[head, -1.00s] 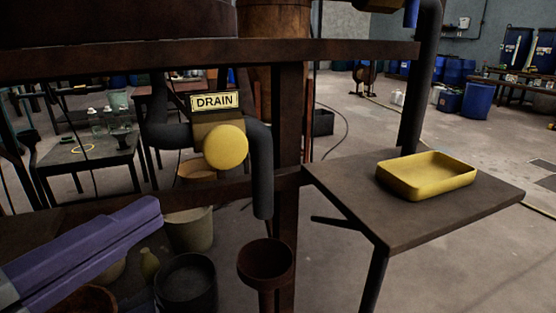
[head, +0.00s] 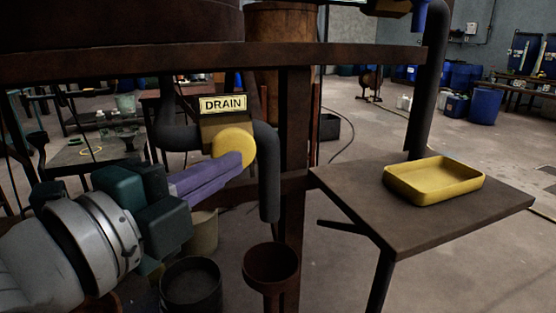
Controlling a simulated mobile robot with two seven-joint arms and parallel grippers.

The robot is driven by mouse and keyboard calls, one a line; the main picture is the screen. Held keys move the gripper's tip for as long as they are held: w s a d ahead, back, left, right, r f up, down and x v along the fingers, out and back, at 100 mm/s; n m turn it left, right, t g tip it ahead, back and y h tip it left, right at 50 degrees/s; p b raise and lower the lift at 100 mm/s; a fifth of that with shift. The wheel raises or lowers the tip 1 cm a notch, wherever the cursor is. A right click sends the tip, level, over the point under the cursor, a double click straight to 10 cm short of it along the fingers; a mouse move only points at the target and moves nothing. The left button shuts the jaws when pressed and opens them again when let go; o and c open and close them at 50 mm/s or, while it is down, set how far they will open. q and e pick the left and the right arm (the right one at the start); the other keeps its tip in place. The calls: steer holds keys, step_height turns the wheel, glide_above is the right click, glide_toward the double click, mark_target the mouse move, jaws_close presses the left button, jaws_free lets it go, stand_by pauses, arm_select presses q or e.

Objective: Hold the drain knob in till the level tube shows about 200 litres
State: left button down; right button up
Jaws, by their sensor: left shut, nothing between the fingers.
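The round yellow drain knob (head: 237,144) is on a brownish valve box under the DRAIN sign (head: 222,104). My left gripper (head: 238,161) comes from the lower left, its purple fingers shut and empty. Their tips overlap the lower left of the knob's face; I cannot tell whether they press on it or how far in it is. The dark drain pipe (head: 268,180) bends down to the right of the knob, above a rusty funnel (head: 271,263). No liquid shows at its mouth. The level tube is not in view. My right gripper is not in view.
A dark side table (head: 350,196) at right carries a yellow tray (head: 434,182). A rusty post (head: 292,130) and cross beam (head: 330,56) frame the valve. Buckets, one dark (head: 190,285), stand below my left arm. Open floor lies at the right.

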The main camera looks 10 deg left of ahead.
mark_target(216, 157)
arm_select(q)
steer(key=shift+w+a, duration=0.6)
steer(key=shift+w, duration=0.35)
steer(key=shift+w+a, duration=0.55)
steer(key=shift+w, duration=0.2)
steer(key=shift+f, duration=0.1)
steer(key=shift+a+f, duration=0.1)
stand_by(6.1)
